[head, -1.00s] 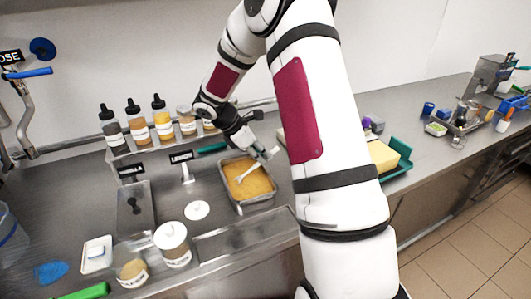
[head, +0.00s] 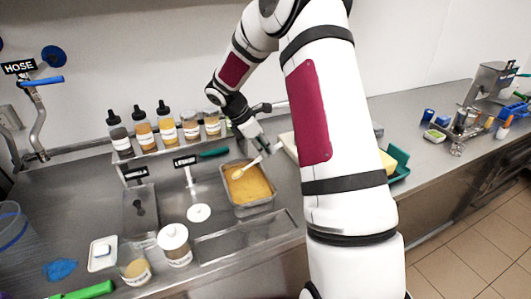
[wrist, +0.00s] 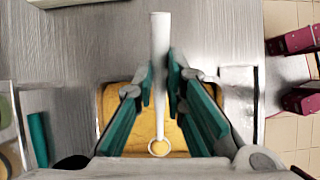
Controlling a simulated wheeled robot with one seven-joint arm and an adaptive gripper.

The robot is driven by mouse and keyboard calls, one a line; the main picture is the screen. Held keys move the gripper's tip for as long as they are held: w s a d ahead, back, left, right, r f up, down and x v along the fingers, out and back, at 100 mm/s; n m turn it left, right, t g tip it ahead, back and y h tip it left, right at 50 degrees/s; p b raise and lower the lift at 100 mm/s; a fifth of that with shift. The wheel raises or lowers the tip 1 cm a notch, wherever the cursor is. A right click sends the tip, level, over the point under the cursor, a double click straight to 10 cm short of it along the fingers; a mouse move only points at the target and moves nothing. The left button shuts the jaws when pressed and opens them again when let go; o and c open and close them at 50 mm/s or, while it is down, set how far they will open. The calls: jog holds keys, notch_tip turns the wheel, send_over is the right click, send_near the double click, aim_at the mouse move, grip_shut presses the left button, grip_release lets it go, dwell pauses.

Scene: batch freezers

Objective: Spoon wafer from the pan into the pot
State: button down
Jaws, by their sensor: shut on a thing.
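The metal pan (head: 273,205) holds a layer of crumbly golden wafer (head: 250,188); the wafer also shows below the fingers in the wrist view (wrist: 113,105). My gripper (wrist: 160,88) is shut on a white spoon (wrist: 160,35), gripping its handle between the teal finger pads. In the head view, the gripper (head: 261,146) is above the pan's back edge and the spoon (head: 246,166) slants down to the left over the pan. The spoon's round bowl (wrist: 159,148) looks golden inside; I cannot tell whether it touches the wafer. Which container is the pot is unclear.
A white-lidded jar (head: 175,246) and a smaller jar (head: 134,266) stand at the front left. A white disc (head: 199,212) lies left of the pan. Several bottles and jars (head: 167,130) line the back shelf. A green-edged tray (head: 398,162) is to the right.

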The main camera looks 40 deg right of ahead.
jog(key=shift+s+d+r+t+y+p, duration=0.2)
jog(key=shift+d+y+p, duration=0.15)
jog(key=shift+y+p, duration=0.15)
jog(key=shift+s+d+r+t+y+p, duration=0.1)
jog(key=shift+s+d+y+p, duration=0.05)
jog(key=shift+d+y+p, duration=0.25)
jog(key=shift+s+d+t+y+p, duration=0.15)
jog(key=shift+d+t+y+p, duration=0.15)
jog(key=shift+d+y+p, duration=0.45)
jog(key=shift+a+y, duration=0.15)
jog(key=shift+y, duration=0.1)
jog(key=shift+a, duration=0.1)
